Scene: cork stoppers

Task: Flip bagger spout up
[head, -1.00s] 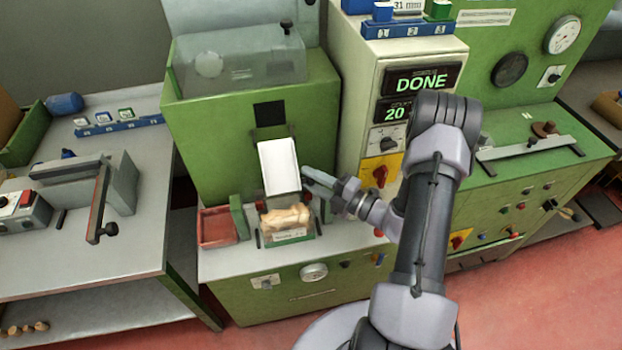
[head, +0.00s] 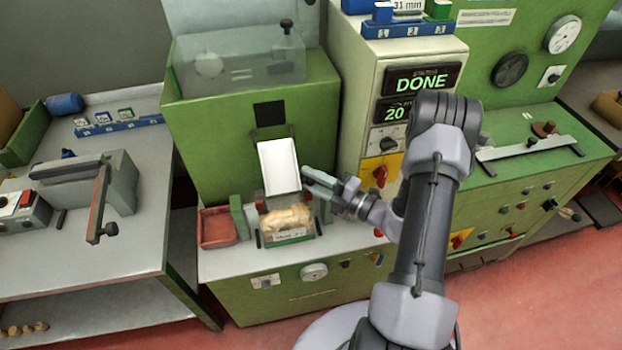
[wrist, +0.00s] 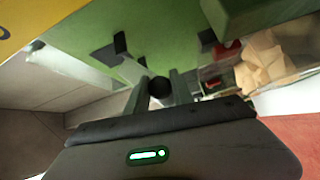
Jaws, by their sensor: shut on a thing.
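The bagger spout (head: 279,167) is a pale, open chute on the front of the green bagger (head: 245,125), sloping down toward a bag of tan corks (head: 286,218). My gripper (head: 307,177) is at the spout's right side, near its lower end. In the wrist view, a round black knob (wrist: 160,88) sits between my gripper's fingers (wrist: 160,92), and they are shut on it. How the knob joins the spout is hidden. The tan corks also show in the wrist view (wrist: 262,66), at the upper right.
A red tray (head: 217,228) stands left of the bag. A cream cabinet (head: 352,95) with a "DONE" display (head: 421,79) and a red switch (head: 380,175) stands right of the spout, close to my arm. A clear bench strip (head: 345,236) lies in front.

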